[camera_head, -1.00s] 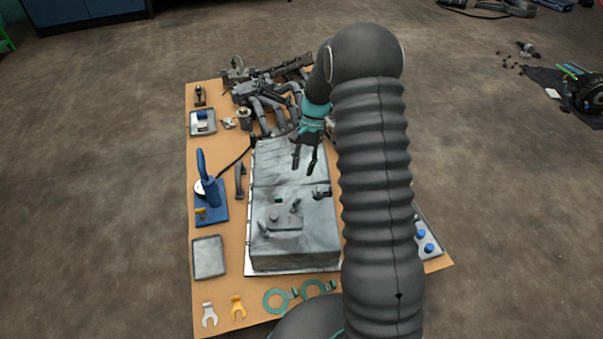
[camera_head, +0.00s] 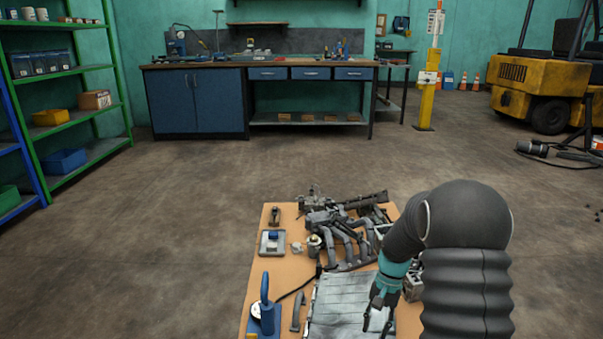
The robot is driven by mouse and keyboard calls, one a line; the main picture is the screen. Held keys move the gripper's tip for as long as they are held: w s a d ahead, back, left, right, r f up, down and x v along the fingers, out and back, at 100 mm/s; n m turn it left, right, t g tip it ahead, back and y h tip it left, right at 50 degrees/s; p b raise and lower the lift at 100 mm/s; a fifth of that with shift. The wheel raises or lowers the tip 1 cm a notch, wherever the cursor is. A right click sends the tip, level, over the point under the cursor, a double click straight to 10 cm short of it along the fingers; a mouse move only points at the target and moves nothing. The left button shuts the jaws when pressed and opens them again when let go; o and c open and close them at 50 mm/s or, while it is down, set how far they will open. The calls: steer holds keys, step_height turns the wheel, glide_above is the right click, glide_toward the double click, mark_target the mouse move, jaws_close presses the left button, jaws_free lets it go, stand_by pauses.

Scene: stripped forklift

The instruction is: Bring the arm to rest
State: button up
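My gripper (camera_head: 377,321) hangs from my bent arm at the lower right of the head view, fingers pointing down over the grey metal box (camera_head: 345,308). The two dark fingers are apart, with nothing visible between them. The lower part of the box is cut off by the picture's bottom edge. My arm hides the right side of the board (camera_head: 262,243) on which the box lies.
Dark pipes and machine parts (camera_head: 345,235) crowd the board's far end. A blue-handled tool (camera_head: 265,306) stands at the left. A workbench (camera_head: 262,70), green shelves (camera_head: 65,115) and a yellow forklift (camera_head: 545,90) stand farther back. Open floor lies between.

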steer(key=s+a+r+n+t, duration=0.1)
steer(key=s+r+n+t, duration=0.1)
steer(key=s+r, duration=0.6)
steer(key=s+a+r+n+t+h+p, duration=0.1)
steer(key=s+r+t, duration=0.3)
steer(key=s+r, duration=0.4)
steer(key=s+a+r+n+t+h, duration=0.1)
steer(key=s+a+r+n+t, duration=0.1)
steer(key=s+r, duration=0.6)
steer(key=shift+s+r+n+t+p, duration=0.3)
steer(key=shift+s+r+t, duration=0.15)
steer(key=shift+r, duration=0.8)
